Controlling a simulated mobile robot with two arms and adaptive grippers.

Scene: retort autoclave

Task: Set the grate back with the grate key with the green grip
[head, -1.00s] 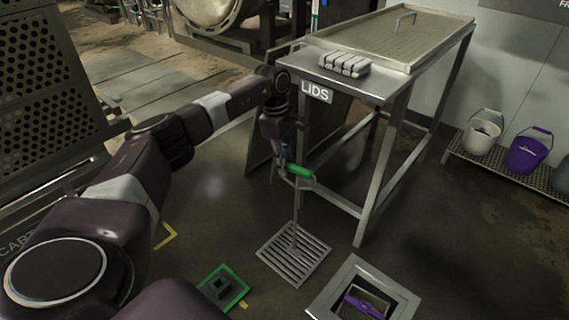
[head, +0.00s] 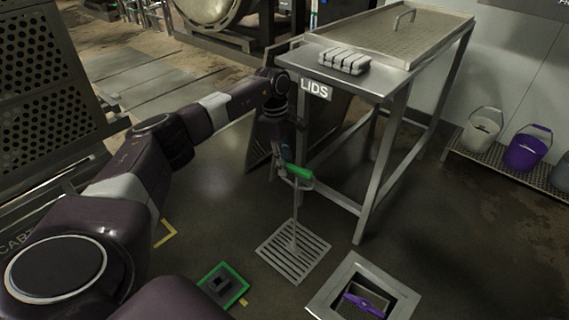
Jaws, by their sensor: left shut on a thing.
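My left gripper (head: 290,173) is shut on the green grip of the grate key (head: 295,215). The key's thin shaft points down, and its lower end meets the middle of the slotted metal grate (head: 284,258). I cannot tell whether the grate rests on the floor or hangs just above it. The square floor opening (head: 336,286) with a pale metal frame is to the right of the grate and uncovered. A purple object (head: 368,306) shows inside it. My right gripper is not in view.
A steel table (head: 372,84) marked LIDS stands behind the grate, its legs close to my left gripper. A green-edged square holder (head: 222,286) is on the floor left of the grate. A white bucket (head: 482,131) and a purple bucket (head: 525,151) stand on a low rack at right.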

